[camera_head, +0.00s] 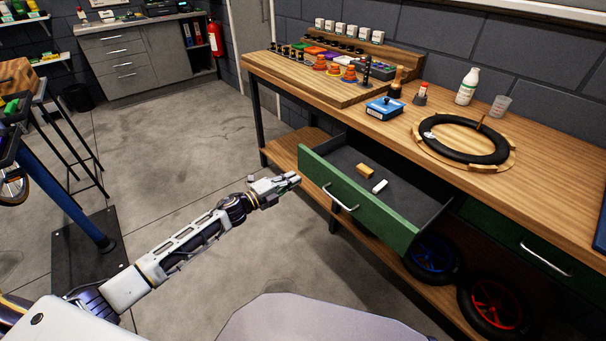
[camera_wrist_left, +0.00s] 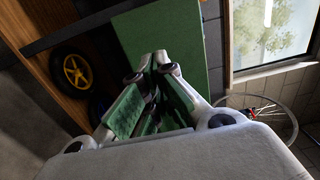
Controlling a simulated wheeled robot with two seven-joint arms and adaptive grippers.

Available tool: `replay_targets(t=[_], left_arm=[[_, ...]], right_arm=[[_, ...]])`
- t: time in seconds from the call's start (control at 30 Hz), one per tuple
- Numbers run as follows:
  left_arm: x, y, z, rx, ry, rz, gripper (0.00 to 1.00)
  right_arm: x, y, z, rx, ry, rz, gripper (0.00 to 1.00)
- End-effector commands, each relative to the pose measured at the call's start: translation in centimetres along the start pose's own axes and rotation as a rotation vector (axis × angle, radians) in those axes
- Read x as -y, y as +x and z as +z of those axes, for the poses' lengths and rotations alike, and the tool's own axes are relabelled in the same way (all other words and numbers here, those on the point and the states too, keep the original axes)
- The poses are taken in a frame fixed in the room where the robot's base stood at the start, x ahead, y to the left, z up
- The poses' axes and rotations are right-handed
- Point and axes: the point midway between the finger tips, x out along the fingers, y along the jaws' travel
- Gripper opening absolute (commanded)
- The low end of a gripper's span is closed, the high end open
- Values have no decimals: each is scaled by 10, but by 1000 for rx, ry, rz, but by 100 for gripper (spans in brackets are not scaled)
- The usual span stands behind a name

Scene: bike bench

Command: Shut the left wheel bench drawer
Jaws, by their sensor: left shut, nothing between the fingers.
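The left wheel bench drawer (camera_head: 355,202) is pulled well out from under the wooden bench. It has a green front and a silver handle (camera_head: 340,198). Inside lie a small tan block (camera_head: 366,171) and a small white block (camera_head: 380,186). My left gripper (camera_head: 294,178) is shut and empty, just in front of the left end of the drawer's green front. In the left wrist view the gripper's closed fingers (camera_wrist_left: 160,60) point at the green front (camera_wrist_left: 188,38). I cannot tell whether they touch it. My right gripper is not in view.
A second green drawer (camera_head: 530,255) on the right looks shut. A black tyre on a wooden ring (camera_head: 465,140), a blue box (camera_head: 385,108) and a white bottle (camera_head: 467,87) stand on the bench. Wheels lie on the lower shelf.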

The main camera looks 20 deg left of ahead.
Motion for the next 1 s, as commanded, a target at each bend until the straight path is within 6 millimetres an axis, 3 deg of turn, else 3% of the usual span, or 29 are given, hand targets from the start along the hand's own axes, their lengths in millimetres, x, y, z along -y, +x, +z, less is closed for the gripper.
replay_targets(t=[0.6,1.0], left_arm=[[0,44,0,0,0,0,0],[0,50,0,-1,0,1,0]], right_arm=[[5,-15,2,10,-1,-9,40],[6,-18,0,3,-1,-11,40]])
